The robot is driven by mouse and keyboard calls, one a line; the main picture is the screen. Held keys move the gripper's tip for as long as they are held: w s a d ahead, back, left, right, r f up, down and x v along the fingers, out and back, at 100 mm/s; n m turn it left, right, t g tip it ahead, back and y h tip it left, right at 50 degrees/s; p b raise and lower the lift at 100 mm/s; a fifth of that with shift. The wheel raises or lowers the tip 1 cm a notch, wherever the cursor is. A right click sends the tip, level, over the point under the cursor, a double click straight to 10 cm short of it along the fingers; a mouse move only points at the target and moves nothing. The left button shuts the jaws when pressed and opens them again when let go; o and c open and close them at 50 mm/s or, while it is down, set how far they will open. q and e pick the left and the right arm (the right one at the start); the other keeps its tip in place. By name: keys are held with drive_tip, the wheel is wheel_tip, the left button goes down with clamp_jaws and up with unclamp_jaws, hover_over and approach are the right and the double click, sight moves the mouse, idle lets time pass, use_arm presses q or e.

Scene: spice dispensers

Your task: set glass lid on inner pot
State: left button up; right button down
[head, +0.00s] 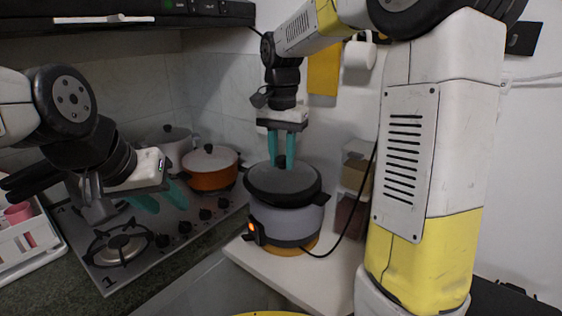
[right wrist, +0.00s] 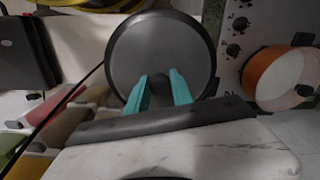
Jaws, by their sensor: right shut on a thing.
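The round glass lid (head: 283,180) has a dark rim and lies level over the cooker (head: 285,222), a grey pot body with black side handles and an orange light. I cannot tell whether a small gap is left between lid and pot. The inner pot is hidden beneath the lid. My right gripper (head: 283,164) points straight down and is shut on the lid's knob; the lid also shows in the right wrist view (right wrist: 160,45), with the teal fingers (right wrist: 162,93) either side of the knob. My left gripper (head: 161,198) is open and empty above the stove.
The cooker stands on a white counter (head: 300,277), with a black cable at its right. An orange lidded pot (head: 211,170) and a pale pot (head: 174,145) stand on the gas stove (head: 140,262). Small boxes (head: 352,195) are at the right wall. A white rack (head: 25,245) is far left.

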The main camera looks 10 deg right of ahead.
drive_tip(key=w, duration=0.1)
drive_tip(key=w+d, duration=0.1)
drive_tip(key=w, duration=0.1)
drive_tip(key=w+d, duration=0.1)
drive_tip(key=w, duration=0.1)
drive_tip(key=shift+w+d+f, duration=0.2)
drive_tip(key=shift+w+f, duration=0.05)
drive_tip(key=shift+w+d+f, duration=0.15)
drive_tip(key=shift+w+f, duration=0.1)
drive_tip(key=shift+f, duration=0.05)
wheel_tip(320, 180, down, 3)
drive_tip(key=c, duration=1.2)
unclamp_jaws()
drive_tip(key=shift+s, duration=0.1)
drive_tip(key=shift+o, duration=0.5)
drive_tip(key=shift+f, duration=0.1)
